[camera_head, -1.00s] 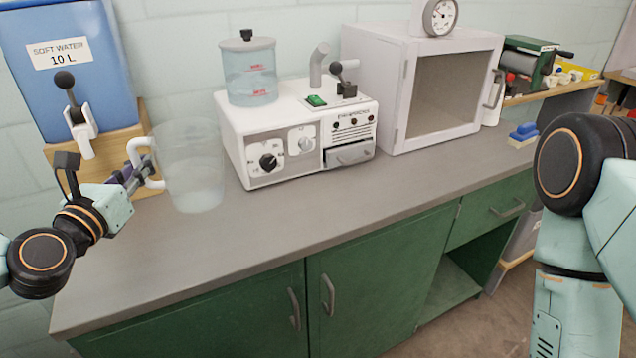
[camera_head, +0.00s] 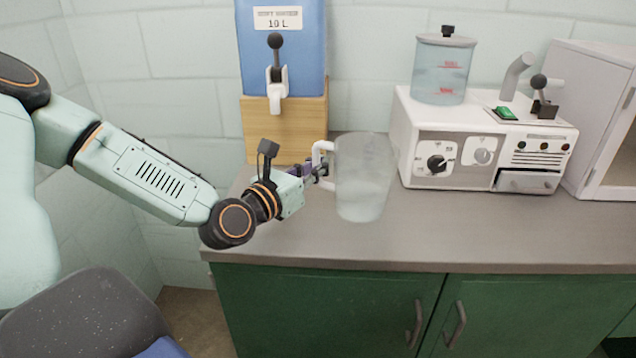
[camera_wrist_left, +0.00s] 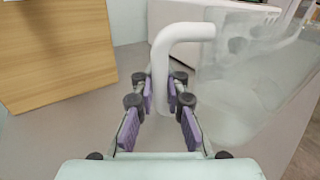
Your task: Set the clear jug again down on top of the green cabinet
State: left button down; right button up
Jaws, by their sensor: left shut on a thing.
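The clear jug (camera_head: 364,180) is upright at the left part of the green cabinet's grey top (camera_head: 470,232). Its white handle (camera_head: 322,160) points left toward my arm. My left gripper (camera_head: 318,170) is shut on this handle. In the left wrist view the purple finger pads of the left gripper (camera_wrist_left: 160,100) sit on both sides of the white handle (camera_wrist_left: 162,75), and the jug's clear wall (camera_wrist_left: 235,85) is to the right. I cannot tell whether the jug's base touches the top or is just above it. My right gripper is out of view.
A blue soft water tank (camera_head: 283,50) with a tap stands on a wooden block (camera_head: 290,130) behind the gripper. A white machine (camera_head: 480,145) with a lidded clear container (camera_head: 442,70) stands to the right. The top in front of the jug is clear.

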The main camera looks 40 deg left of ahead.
pick_arm(q)
jog(key=f, duration=0.1)
jog(key=f+b, duration=0.1)
jog(key=f, duration=0.1)
jog(key=shift+w+a+f+b, duration=0.2)
jog(key=shift+w+b, duration=0.1)
jog(key=shift+s+d+r, duration=0.1)
jog(key=shift+s+r, duration=0.1)
jog(key=shift+r, duration=0.05)
jog(key=shift+f, duration=0.1)
jog(key=c, duration=1.9)
grip_release()
jog(key=shift+f, duration=0.15)
jog(key=o, duration=0.3)
jog(key=shift+w, duration=0.1)
jog(key=shift+o, duration=1.2)
